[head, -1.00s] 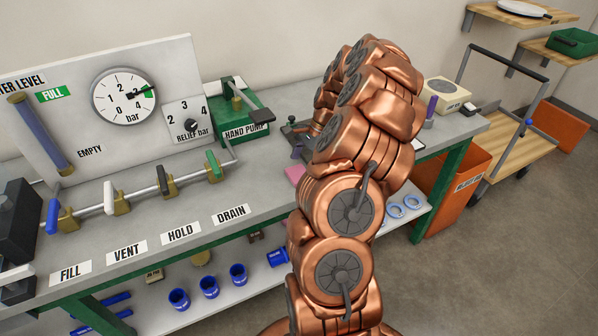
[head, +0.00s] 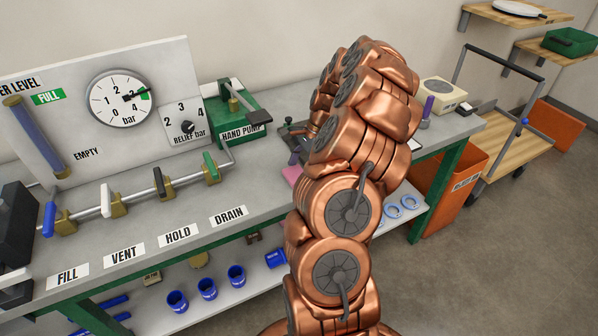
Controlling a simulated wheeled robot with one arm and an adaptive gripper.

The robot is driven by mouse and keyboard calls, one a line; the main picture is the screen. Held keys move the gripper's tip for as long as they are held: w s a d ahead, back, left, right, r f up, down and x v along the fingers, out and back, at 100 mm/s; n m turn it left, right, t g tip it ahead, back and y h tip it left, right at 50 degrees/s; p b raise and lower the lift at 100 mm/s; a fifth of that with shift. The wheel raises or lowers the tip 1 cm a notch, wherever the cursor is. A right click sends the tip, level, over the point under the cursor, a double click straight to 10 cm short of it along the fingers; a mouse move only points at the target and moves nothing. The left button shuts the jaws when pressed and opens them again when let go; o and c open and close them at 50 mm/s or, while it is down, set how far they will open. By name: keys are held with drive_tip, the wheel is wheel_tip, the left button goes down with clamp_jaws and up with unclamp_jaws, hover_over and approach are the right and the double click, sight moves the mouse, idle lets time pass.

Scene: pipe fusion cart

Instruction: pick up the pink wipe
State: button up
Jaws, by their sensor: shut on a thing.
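The pink wipe (head: 291,174) lies near the front edge of the bench top, just left of my copper-coloured arm. Only its left part shows; the arm hides the rest. My arm rises in front of the bench and bends away over it. My gripper is hidden behind the arm, so its place relative to the wipe and its hold do not show.
The grey bench (head: 235,192) carries a gauge panel (head: 165,60), a row of valve levers and a green hand pump (head: 238,108). Blue fittings (head: 207,288) sit on the lower shelf. An orange bin (head: 452,190) and a trolley (head: 505,150) stand right.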

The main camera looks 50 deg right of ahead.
sight(294, 174)
drive_tip(key=shift+r+b, duration=0.8)
drive_tip(key=shift+r, duration=0.85)
drive_tip(key=s+a+r+b, duration=0.1)
drive_tip(key=s+a+b, duration=0.3)
drive_tip(key=s+a, duration=0.6)
drive_tip(key=shift+s+a+r, duration=0.25)
drive_tip(key=shift+s+a, duration=0.05)
drive_tip(key=shift+s, duration=0.7)
